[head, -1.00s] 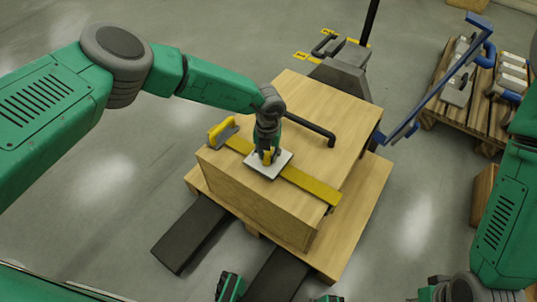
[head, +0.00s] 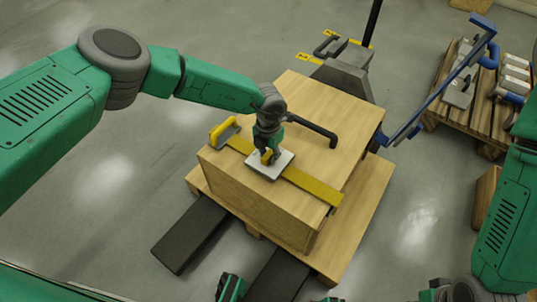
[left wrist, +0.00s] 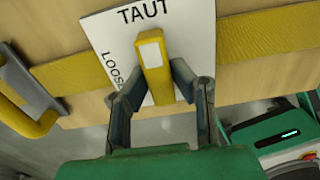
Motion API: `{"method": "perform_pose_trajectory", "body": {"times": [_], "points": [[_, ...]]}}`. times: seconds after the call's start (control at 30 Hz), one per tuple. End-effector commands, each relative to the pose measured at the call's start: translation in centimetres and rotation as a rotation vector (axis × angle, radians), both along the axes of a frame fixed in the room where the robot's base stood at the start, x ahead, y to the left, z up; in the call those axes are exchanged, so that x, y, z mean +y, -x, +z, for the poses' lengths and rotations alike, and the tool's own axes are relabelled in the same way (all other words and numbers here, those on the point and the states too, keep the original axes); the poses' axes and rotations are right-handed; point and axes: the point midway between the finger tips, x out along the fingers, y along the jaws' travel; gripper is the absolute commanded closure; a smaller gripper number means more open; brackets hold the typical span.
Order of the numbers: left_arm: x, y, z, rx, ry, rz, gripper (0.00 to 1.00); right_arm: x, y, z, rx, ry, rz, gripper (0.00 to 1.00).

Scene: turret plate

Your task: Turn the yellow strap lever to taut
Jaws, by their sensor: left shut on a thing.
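The yellow strap lever (head: 267,156) sits on a white plate (head: 284,161) on top of the wooden crate (head: 305,115). My left gripper (head: 268,150) comes down on it from above and hides much of it. In the left wrist view the lever (left wrist: 153,65) stands between the two fingers of my left gripper (left wrist: 160,78), which is shut on it. The plate (left wrist: 112,35) reads TAUT at the top and LOOSE at the left. The lever's exact setting is hard to tell. Parts of my right arm show at the lower right; its fingers cannot be made out clearly.
A yellow strap (head: 310,186) crosses the crate under the plate. A yellow-and-grey handle (head: 222,131) stands at its left end. A black handle (head: 312,128) is close behind my gripper. A pallet jack (head: 343,70) stands behind, a loaded pallet (head: 478,118) at the right.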

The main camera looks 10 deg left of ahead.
Motion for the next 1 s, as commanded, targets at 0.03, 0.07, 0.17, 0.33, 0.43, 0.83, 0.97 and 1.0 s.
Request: {"method": "perform_pose_trajectory", "body": {"times": [0.03, 0.07, 0.17, 0.33, 0.43, 0.83, 0.97, 1.0], "points": [[0.0, -0.3, 0.2, -0.007, 0.002, -0.002, 1.00, 0.0, 0.0, 0.0, 0.000, 0.000, 0.000, 1.00], [0.0, -0.3, 0.2, -0.007, 0.002, -0.002, 1.00, 0.0, 0.0, 0.0, 0.000, 0.000, 0.000, 1.00], [0.0, -0.3, 0.2, -0.007, 0.002, -0.001, 1.00, 0.0, 0.0, 0.0, 0.000, 0.000, 0.000, 1.00], [0.0, -0.2, 0.1, -0.006, 0.001, -0.001, 0.60, 0.0, 0.0, 0.0, 0.000, 0.000, 0.000, 1.00], [0.0, -0.2, 0.1, -0.004, 0.001, 0.000, 0.60, 0.0, 0.0, 0.0, 0.000, 0.000, 0.000, 1.00], [0.0, -0.2, 2.9, -0.004, 0.001, 0.000, 0.60, 0.0, 0.2, 0.1, -0.003, 0.000, 0.000, 1.00], [0.0, -0.3, 5.7, -0.005, 0.000, -0.002, 0.60, 0.0, 0.2, 0.1, -0.003, 0.000, 0.000, 1.00], [0.1, -0.2, 6.6, -0.006, 0.001, -0.001, 0.60, 0.0, 0.2, 0.1, -0.003, 0.000, 0.000, 1.00]]}}
